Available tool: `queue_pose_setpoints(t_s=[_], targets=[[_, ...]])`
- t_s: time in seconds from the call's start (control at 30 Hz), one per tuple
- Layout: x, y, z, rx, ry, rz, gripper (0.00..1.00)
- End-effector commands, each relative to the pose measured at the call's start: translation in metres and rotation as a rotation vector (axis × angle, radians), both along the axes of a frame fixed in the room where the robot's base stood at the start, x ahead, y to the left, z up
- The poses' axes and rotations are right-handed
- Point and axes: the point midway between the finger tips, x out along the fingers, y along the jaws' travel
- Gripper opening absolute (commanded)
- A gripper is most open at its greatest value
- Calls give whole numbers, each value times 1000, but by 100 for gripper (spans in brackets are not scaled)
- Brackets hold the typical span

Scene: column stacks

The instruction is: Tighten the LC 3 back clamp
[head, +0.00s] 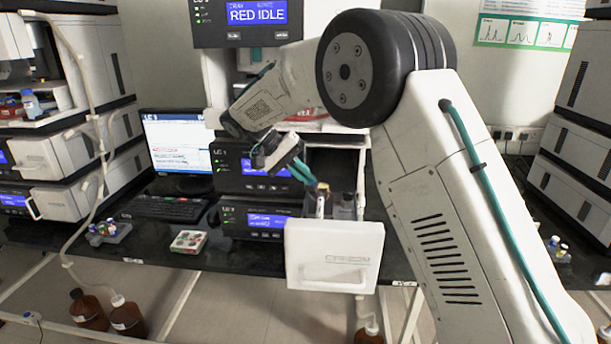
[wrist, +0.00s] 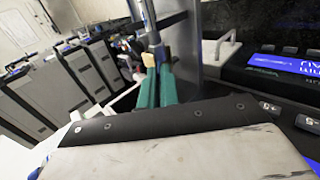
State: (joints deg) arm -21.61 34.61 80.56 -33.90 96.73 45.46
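My gripper (head: 322,188) has two teal fingers and reaches down into the open compartment of the LC 3 stack, above the white pulled-out door (head: 335,255). In the wrist view the gripper (wrist: 157,66) shows its fingers close together, with a tan piece at the tips. A slim upright column (wrist: 153,22) stands right at the fingertips. I cannot tell whether the fingers grip it or only touch or flank it. The back clamp cannot be made out; the fingers and column cover that spot.
LC 3 modules with blue displays (head: 265,221) stand left of the compartment. A metal post (wrist: 182,40) and a white handle (wrist: 218,52) stand close right of the fingers. A keyboard (head: 163,208) and small tray (head: 188,241) lie left.

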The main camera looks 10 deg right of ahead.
Motion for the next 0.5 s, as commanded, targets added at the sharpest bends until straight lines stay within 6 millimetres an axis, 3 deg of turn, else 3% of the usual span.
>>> queue_pose_setpoints(t_s=[0.1, 0.2, 0.5], targets=[[-1, 0, -2, 1, 5, -1, 0], [-1, 0, -2, 1, 5, -1, 26], [0, 1, 0, 1, 2, -1, 26]])
